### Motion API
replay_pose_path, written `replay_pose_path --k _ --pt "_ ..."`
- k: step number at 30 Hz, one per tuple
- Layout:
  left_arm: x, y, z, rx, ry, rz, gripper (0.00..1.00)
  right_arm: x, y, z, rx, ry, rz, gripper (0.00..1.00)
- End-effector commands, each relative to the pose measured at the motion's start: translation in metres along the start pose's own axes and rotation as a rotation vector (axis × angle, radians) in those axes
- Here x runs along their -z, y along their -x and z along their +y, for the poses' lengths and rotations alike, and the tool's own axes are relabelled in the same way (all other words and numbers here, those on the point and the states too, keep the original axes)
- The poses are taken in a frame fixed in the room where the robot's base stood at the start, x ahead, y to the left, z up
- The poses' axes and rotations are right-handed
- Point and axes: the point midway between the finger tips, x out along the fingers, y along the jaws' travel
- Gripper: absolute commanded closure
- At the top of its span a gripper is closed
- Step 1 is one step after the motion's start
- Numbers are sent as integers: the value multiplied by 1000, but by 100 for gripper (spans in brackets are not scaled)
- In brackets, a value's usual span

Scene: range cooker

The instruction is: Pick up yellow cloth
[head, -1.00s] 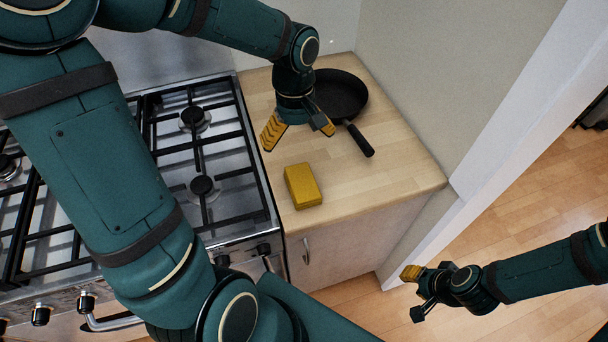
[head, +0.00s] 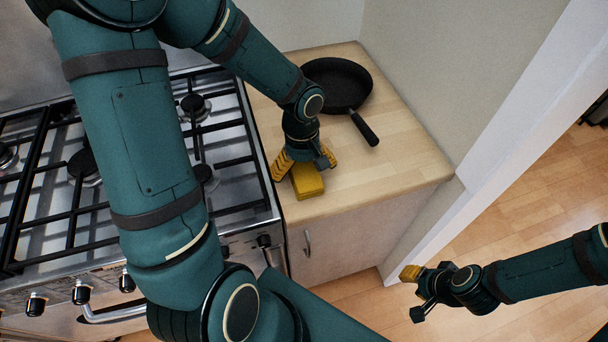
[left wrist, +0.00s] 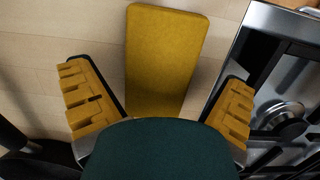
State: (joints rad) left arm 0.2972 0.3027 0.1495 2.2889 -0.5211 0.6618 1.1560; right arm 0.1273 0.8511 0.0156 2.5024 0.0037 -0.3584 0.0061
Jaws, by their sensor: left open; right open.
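The yellow cloth (head: 307,182) is a small block-like yellow piece lying on the wooden worktop near its front left edge. In the left wrist view the cloth (left wrist: 165,60) lies between and ahead of the two yellow fingers. My left gripper (head: 306,168) is open just above the cloth, one finger to each side. In the left wrist view the left gripper (left wrist: 160,112) shows gaps between its fingers and the cloth, and my green wrist hides the cloth's near end. My right gripper (head: 413,293) is open and empty, low at the right over the floor.
A black frying pan (head: 338,84) stands on the worktop (head: 400,158) behind the left gripper, its handle pointing forward right. The gas cooker (head: 237,190) with black grates is close on the left. A wall borders the worktop at the right rear.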

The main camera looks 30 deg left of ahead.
Motion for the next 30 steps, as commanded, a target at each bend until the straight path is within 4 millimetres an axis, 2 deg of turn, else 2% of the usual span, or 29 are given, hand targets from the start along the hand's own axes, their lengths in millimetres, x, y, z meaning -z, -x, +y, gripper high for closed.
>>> replay_pose_path --k 3,9,10,14,15,16,26,30 --pt "0 -8 0 0 0 0 0 -1 -2 1 0 1 -2 66" --pt "0 -7 0 -1 0 1 0 -1 -1 0 0 1 -2 66" --pt "0 -7 0 0 0 1 4 -1 -1 0 0 0 -2 66" --pt "0 -7 0 -1 0 1 49 -1 -1 0 0 0 -2 66" --pt "0 -7 0 -1 0 1 63 -1 -1 0 0 0 -2 66" --pt "0 -7 0 -1 0 1 68 -1 -1 0 0 0 -2 66" --pt "0 -7 0 -1 0 1 69 -1 -1 0 0 0 -2 66" --pt "0 1 0 -2 0 4 69 0 1 0 0 0 -1 66"
